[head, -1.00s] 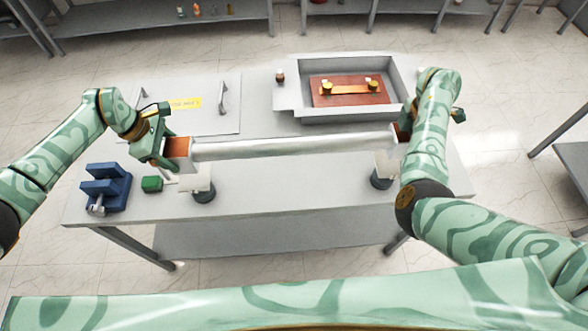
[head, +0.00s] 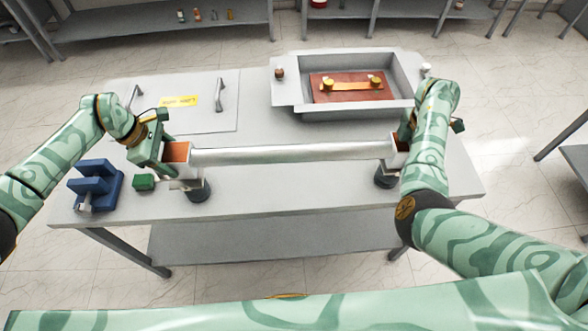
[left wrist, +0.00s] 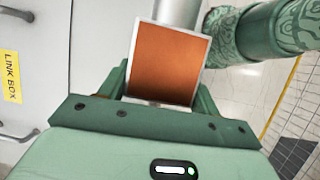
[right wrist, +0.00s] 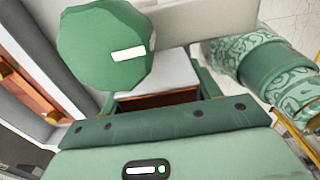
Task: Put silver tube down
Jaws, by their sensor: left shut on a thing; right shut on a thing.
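The silver tube (head: 290,153) lies level across the head view, above the table, with square end blocks. My left gripper (head: 164,153) is shut on its left end block, whose copper-coloured face (left wrist: 168,62) shows between the fingers in the left wrist view. My right gripper (head: 404,142) is shut on the right end block, partly hidden by my arm. A stand with a dark round base (head: 198,191) is under the left end, and another (head: 385,179) under the right end. The block ends hide most of their tops, so I cannot tell whether the tube touches them.
A blue vise-like block (head: 95,185) and a small green block (head: 144,182) stand at the table's left. A grey tray (head: 285,99) with a red-brown plate is behind the tube. A panel with a yellow label (head: 179,101) lies at the back left. The table middle is clear.

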